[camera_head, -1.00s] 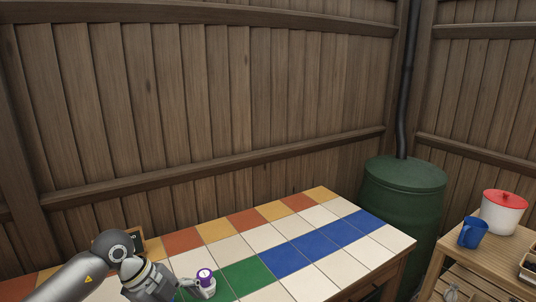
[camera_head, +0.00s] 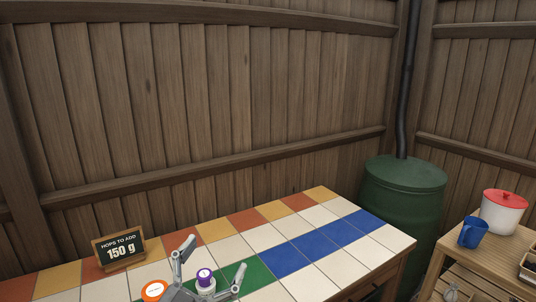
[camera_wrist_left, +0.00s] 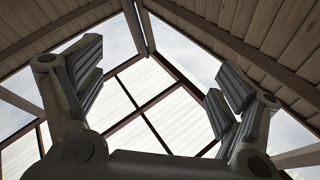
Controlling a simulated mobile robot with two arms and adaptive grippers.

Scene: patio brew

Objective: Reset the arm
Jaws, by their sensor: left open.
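My left gripper (camera_head: 212,266) is at the bottom of the head view, over the tiled table, with its two fingers spread and pointing up. It is open and empty. In the left wrist view its fingers (camera_wrist_left: 155,85) stand wide apart with only the roof and sky between them. A small container with a purple lid (camera_head: 205,279) shows between the fingers in the head view; I cannot tell how far it is from them. My right gripper is not in view.
The tiled table (camera_head: 320,268) is clear on its right. A sign reading "HOPS TO ADD 150 g" (camera_head: 119,249) and an orange-topped container (camera_head: 154,291) are at left. A green barrel (camera_head: 403,205), blue mug (camera_head: 473,232) and red-lidded white pot (camera_head: 503,214) are at right.

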